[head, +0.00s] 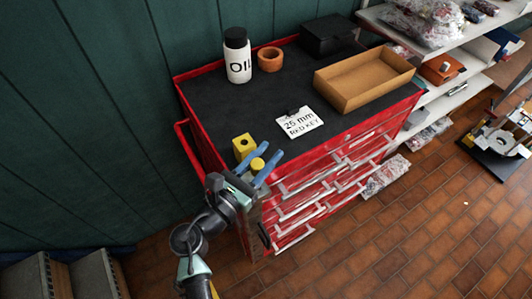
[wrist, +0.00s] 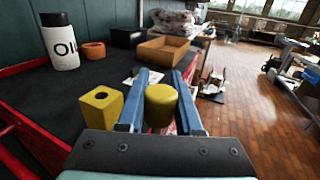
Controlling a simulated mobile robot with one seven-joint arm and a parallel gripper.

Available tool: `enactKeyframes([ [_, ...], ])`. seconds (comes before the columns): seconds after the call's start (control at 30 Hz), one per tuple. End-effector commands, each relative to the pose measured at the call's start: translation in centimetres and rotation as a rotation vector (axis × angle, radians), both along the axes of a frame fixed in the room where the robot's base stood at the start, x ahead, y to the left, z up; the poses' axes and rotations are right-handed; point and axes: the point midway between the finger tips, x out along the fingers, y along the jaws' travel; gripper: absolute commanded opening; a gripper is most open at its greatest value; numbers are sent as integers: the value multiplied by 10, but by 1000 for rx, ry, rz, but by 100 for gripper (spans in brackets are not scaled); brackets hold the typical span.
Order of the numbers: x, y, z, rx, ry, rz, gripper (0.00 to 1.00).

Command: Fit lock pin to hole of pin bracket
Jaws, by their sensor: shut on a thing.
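The lock pin shows as a yellow round knob (wrist: 161,105) between the two blue fingers of my gripper (wrist: 160,92). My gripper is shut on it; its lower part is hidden. In the head view the knob (head: 257,164) and my gripper (head: 264,168) are over the near left corner of the red cabinet. A yellow block (wrist: 101,106) with a dark hole in its top stands on the cabinet just left of the fingers, apart from them; it also shows in the head view (head: 244,147). I cannot tell for sure which thing is the pin bracket.
The red cabinet's black top (head: 220,110) holds a white oil bottle (head: 238,58), an orange ring-shaped pot (head: 270,59), a black box (head: 328,36), an open cardboard tray (head: 363,80) and a "25 mm" card (head: 299,122). A white-and-yellow apparatus (head: 507,139) stands at right. The brick floor between is mostly clear.

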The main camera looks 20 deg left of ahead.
Motion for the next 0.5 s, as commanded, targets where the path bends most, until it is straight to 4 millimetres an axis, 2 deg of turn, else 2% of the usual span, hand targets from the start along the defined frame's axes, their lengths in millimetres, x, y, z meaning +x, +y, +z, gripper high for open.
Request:
enactKeyframes([
  [0.5,0,0,-14,-1,-1,0,0],
])
